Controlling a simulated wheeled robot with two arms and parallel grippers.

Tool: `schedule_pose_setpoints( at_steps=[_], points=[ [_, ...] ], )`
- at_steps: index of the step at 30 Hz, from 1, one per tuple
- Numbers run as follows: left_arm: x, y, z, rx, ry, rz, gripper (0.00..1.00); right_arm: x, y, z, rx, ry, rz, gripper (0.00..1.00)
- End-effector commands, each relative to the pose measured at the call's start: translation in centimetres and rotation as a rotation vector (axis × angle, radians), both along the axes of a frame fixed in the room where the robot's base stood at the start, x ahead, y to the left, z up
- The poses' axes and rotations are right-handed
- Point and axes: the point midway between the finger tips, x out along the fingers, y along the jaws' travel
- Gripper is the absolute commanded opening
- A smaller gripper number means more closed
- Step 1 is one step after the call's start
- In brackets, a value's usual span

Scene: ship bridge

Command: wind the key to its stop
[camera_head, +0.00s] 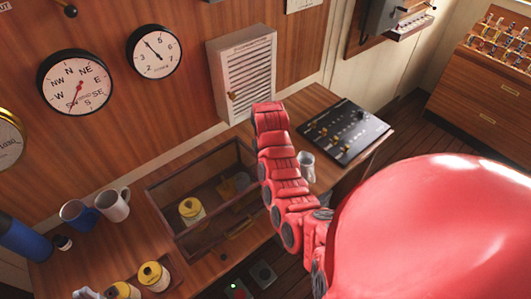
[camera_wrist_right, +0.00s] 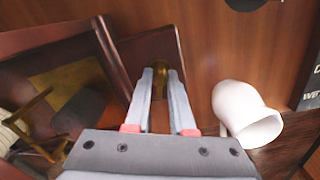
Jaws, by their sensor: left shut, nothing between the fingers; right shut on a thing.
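The key is a small brass piece (camera_wrist_right: 162,76) at the dark wooden block or panel in the right wrist view. My right gripper (camera_wrist_right: 161,80) is shut on it, one grey fingertip on each side. How far the key is turned cannot be told. In the head view my red right arm hides the key and the right gripper. The wooden case with clear panels (camera_head: 165,186) stands on the counter beside that arm. Only a pale part of my left gripper (camera_head: 86,293) shows at the bottom left edge, shut and empty, away from the case.
A louvred box (camera_head: 243,75) is on the wall.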

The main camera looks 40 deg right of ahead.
Motion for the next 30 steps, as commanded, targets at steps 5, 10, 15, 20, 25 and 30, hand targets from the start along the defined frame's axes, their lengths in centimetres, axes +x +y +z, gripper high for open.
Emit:
schedule_pose_setpoints(
  at_steps=[5, 10, 15, 20, 25, 30],
  points=[
    [0.0, 0.0, -0.03, 0.0, 0.0, 0.0, 0.0, -0.02, -0.01, -0.03, 0.0, 0.001, -0.04, 0.0],
    [0.0, 0.0, -0.04, 0.0, 0.0, 0.0, 0.0, -0.02, 0.0, -0.03, 0.0, 0.001, -0.052, 0.0],
    [0.0, 0.0, -0.03, 0.0, 0.0, 0.0, 0.0, -0.02, 0.0, -0.02, 0.0, 0.001, -0.052, 0.0],
    [0.0, 0.0, -0.03, 0.0, 0.0, 0.0, 0.0, -0.02, 0.01, -0.02, 0.0, 0.001, -0.052, 0.26],
    [0.0, 0.0, -0.03, 0.0, 0.0, 0.0, 0.0, -0.01, 0.0, -0.01, 0.0, 0.0, -0.051, 0.53],
    [0.0, 0.0, -0.03, 0.0, 0.0, 0.0, 0.0, -0.01, 0.0, -0.01, 0.0, 0.0, -0.051, 0.53]
  ],
)
